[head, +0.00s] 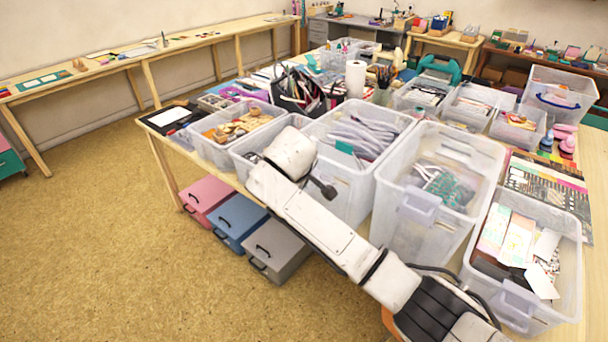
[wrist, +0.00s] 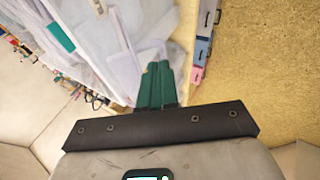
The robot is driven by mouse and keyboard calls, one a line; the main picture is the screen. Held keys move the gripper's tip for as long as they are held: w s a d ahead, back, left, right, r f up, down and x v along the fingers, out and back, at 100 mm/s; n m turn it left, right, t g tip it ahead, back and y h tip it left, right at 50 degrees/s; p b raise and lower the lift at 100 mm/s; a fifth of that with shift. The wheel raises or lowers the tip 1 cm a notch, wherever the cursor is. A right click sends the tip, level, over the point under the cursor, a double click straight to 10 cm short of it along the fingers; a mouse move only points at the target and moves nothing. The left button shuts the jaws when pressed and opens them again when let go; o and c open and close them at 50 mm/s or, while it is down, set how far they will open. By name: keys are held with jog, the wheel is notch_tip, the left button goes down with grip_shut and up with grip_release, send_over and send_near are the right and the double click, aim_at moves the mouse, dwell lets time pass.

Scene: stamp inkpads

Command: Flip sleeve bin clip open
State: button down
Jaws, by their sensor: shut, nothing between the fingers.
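A clear bin (head: 308,132) holding grey sleeve-like strips (head: 362,135) stands in the row of bins on the table. I take it as the sleeve bin; a teal label (head: 344,146) shows in it. My arm crosses before its front, so I cannot make out its clip in the head view. In the wrist view my gripper (wrist: 157,66) has its green fingers together and empty. The fingertips point at pale clear plastic (wrist: 125,30) near the table edge. I cannot tell whether they touch it or a clip. A teal patch (wrist: 60,37) shows left of them.
A bin with green patterned items (head: 440,186) and a bin with cards (head: 520,245) stand to the right, with front clips. A wood-piece bin (head: 236,125) stands left. Pink (head: 206,195), blue (head: 238,220) and grey boxes (head: 277,250) sit on the floor. Floor at left is clear.

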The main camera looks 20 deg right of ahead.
jog(key=shift+s+a+f, duration=0.1)
jog(key=shift+a+f, duration=0.1)
jog(key=shift+f, duration=0.15)
jog(key=shift+d, duration=0.15)
dwell(0.4)
jog(key=w+r+p+v, duration=0.1)
jog(key=p+v, duration=0.1)
jog(key=v, duration=1.1)
jog(key=s+d+f+m+g+y, duration=0.3)
jog(key=s+f+m, duration=0.2)
jog(key=s+f, duration=1.45)
jog(key=s+d+f+m+g, duration=0.1)
jog(key=s+d+f, duration=0.1)
jog(key=s, duration=0.6)
jog(key=s+d+f+m, duration=0.2)
jog(key=s+d, duration=0.3)
jog(key=s, duration=0.4)
jog(key=s+d+f+m+g, duration=0.1)
jog(key=s+d, duration=0.3)
jog(key=s, duration=0.4)
jog(key=shift+s+f+m+g, duration=0.3)
jog(key=shift+f+m, duration=0.1)
jog(key=shift+f, duration=0.4)
